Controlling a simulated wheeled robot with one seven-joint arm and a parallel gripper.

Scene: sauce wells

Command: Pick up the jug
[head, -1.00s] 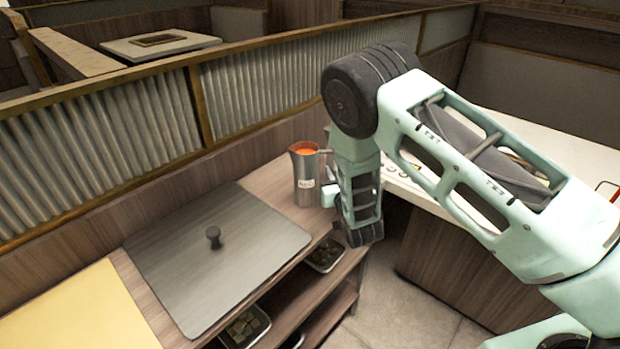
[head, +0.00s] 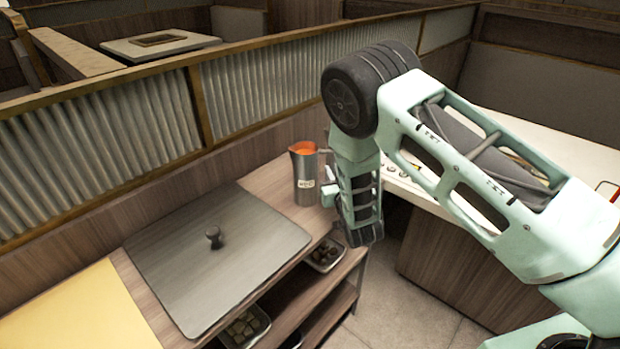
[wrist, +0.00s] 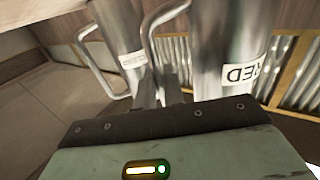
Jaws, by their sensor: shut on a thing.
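A metal jug (head: 306,180) with orange-red contents and a white label stands upright at the back end of the wooden counter. In the wrist view the same jug (wrist: 215,60) shows its label, reading RED, and its bent handle. My gripper (head: 330,193) is low beside the jug, on its handle side. In the wrist view my gripper (wrist: 163,92) is shut at the lower part of this handle. A second metal jug (wrist: 122,35) with a label and its own handle stands to the left in the wrist view. My arm hides it in the head view.
A grey lid (head: 215,255) with a black knob covers much of the counter (head: 150,290). A yellow board (head: 70,315) lies at the front left. A corrugated partition (head: 100,150) runs behind. A white-topped counter (head: 540,145) is at the right, behind my arm.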

